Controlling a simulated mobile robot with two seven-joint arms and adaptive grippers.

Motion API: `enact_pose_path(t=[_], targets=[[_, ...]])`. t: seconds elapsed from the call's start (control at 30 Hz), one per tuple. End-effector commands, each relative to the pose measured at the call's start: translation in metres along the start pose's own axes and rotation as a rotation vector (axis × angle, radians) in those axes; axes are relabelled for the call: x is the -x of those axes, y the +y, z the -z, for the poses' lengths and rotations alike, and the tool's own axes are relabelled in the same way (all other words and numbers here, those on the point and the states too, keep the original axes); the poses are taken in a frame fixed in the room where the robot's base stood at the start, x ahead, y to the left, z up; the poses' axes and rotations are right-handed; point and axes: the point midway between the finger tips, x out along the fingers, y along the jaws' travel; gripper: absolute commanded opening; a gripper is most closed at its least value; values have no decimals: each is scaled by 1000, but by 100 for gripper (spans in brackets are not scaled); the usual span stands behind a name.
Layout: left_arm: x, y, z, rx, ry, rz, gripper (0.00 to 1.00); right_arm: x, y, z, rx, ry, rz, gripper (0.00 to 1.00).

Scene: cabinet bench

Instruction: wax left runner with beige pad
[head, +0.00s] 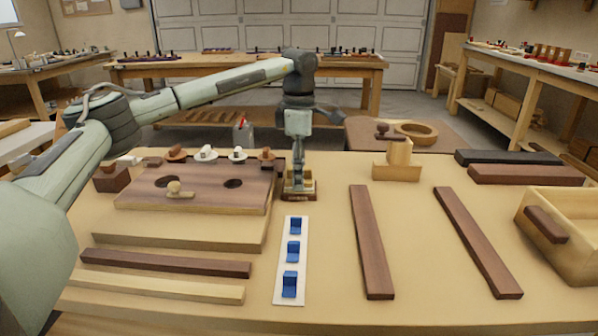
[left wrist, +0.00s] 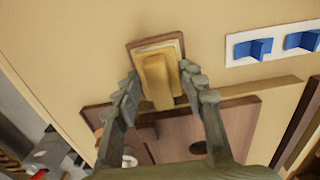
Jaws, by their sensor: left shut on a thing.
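The beige pad (head: 309,184) stands on a small dark brown base (head: 300,197) at the back of the bench, right of the brown board. In the left wrist view the pad (left wrist: 157,76) shows a raised block-like grip above that base (left wrist: 133,54). My left gripper (head: 297,172) reaches down from above, its fingers (left wrist: 160,92) on either side of the grip, shut on it. The left runner (head: 371,240) is a long dark wood strip to the right of the pad, lying bare. The right runner (head: 478,242) lies further right. My right gripper is not in view.
A white strip with blue blocks (head: 291,262) lies in front of the pad. A brown board with holes (head: 240,190) is at left. A light wood block (head: 397,172) stands behind the left runner. A wooden box (head: 570,255) is at right. Bench between the runners is clear.

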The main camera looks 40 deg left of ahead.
Motion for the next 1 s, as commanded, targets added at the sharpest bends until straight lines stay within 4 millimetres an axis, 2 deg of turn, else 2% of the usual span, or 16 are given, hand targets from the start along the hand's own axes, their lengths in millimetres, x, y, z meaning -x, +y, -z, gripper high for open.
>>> enact_pose_path(t=[0.47,0.8,1.0], targets=[[0,0,0,-1,1,2,18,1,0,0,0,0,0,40],[26,0,0,-1,1,2,18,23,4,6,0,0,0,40],[40,0,0,-1,0,0,18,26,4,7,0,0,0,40]])
